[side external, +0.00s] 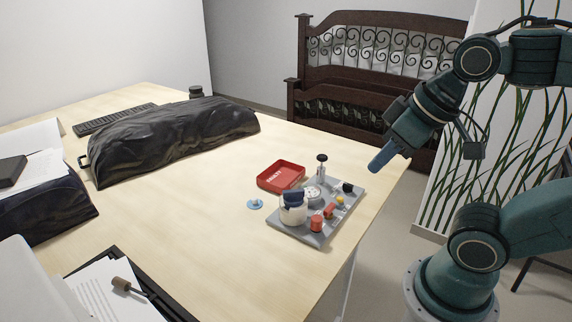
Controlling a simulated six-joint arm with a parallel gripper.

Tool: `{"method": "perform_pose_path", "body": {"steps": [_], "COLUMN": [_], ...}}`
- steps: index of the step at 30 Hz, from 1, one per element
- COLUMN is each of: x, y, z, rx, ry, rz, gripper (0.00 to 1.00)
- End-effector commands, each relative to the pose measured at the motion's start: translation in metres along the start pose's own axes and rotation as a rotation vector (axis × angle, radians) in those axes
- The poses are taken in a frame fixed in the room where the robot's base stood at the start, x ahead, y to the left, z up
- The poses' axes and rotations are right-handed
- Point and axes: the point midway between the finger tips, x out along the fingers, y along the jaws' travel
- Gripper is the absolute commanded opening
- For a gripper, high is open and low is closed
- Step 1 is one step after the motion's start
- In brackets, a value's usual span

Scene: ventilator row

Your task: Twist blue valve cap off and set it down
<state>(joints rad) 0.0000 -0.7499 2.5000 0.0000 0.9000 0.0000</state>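A grey board (318,237) near the table's right edge carries several small parts. A dark blue cap-like piece (294,197) sits on a whitish round jar-like body (293,215) at the board's left side. A light blue disc (255,204) with a small pale middle lies on the table just left of the board. I cannot tell which of these blue pieces is the valve cap. My gripper (376,168), with a blue end, is above and right of the board, apart from everything on it. Its fingers are too small to tell open from shut.
A red tray (281,176) lies behind the board. A black bag (175,137) and a keyboard (115,118) lie farther left. The middle of the table is clear.

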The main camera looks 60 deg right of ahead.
Motion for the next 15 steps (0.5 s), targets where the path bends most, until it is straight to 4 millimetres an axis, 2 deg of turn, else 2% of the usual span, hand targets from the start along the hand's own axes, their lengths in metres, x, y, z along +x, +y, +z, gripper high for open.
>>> {"method": "perform_pose_path", "body": {"steps": [1, 9, 10, 15], "x": [0.0, 0.004, 0.005, 0.014], "y": [0.0, 0.002, 0.003, 0.007], "z": [0.0, -0.013, -0.016, -0.038], "rx": [-0.001, -0.045, -0.055, -0.134], "ry": [0.0, -0.028, -0.033, -0.078], "rz": [0.0, 0.003, 0.003, 0.0], "gripper": [0.18, 0.71, 0.73, 0.73]}}
